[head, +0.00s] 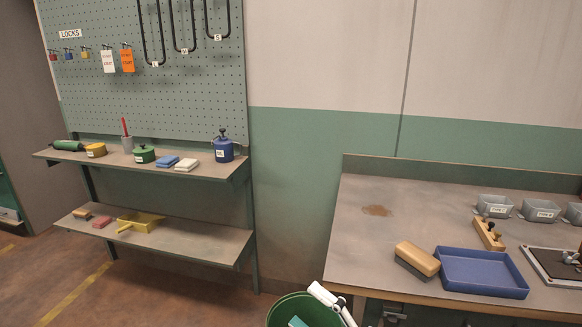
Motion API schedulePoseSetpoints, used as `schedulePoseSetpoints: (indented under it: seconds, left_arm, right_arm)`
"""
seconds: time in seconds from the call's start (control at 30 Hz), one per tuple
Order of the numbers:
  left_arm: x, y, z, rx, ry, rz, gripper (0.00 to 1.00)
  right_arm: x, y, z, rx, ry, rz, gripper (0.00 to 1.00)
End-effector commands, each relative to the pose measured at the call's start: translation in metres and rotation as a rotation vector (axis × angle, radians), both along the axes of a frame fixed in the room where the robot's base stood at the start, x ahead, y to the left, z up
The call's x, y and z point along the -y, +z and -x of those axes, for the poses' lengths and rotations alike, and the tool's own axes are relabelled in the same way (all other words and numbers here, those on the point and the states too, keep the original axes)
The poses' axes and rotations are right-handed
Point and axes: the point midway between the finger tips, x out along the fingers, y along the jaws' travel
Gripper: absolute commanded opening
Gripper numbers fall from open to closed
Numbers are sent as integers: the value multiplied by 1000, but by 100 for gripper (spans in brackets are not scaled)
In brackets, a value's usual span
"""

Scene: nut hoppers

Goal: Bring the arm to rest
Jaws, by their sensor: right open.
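My right gripper (394,313) shows small at the bottom of the head view, low at the front edge of the workbench (337,240). It is open, and nothing shows between its fingers. It is left of the blue tray (484,273) and below the wood-backed brush (417,260), apart from both. White parts, likely of my arm, show to its left by the green bin. My left gripper is not in view.
Grey labelled hoppers (494,206), a wooden block with brass-coloured pieces (488,234) and a framed plate (555,266) stand at the bench's right. A brown patch (376,210) marks the bare left part. A green bin (284,312) stands below; shelves (215,176) stand left.

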Motion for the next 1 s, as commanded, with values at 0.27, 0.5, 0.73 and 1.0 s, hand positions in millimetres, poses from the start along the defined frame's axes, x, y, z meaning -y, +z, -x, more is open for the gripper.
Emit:
schedulePoseSetpoints:
  seconds: [0.27, 0.5, 0.73, 1.0]
  left_arm:
    - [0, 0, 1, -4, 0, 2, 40]
    - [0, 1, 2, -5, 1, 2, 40]
    - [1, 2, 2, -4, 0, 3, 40]
    - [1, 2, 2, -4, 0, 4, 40]
  right_arm:
    - [82, -135, 25, -751, -336, -373, 83]
    - [143, -246, 109, -1249, -609, -642, 83]
    - [166, -290, 164, -1453, -744, -761, 83]
    - [168, -294, 169, -1474, -759, -774, 83]
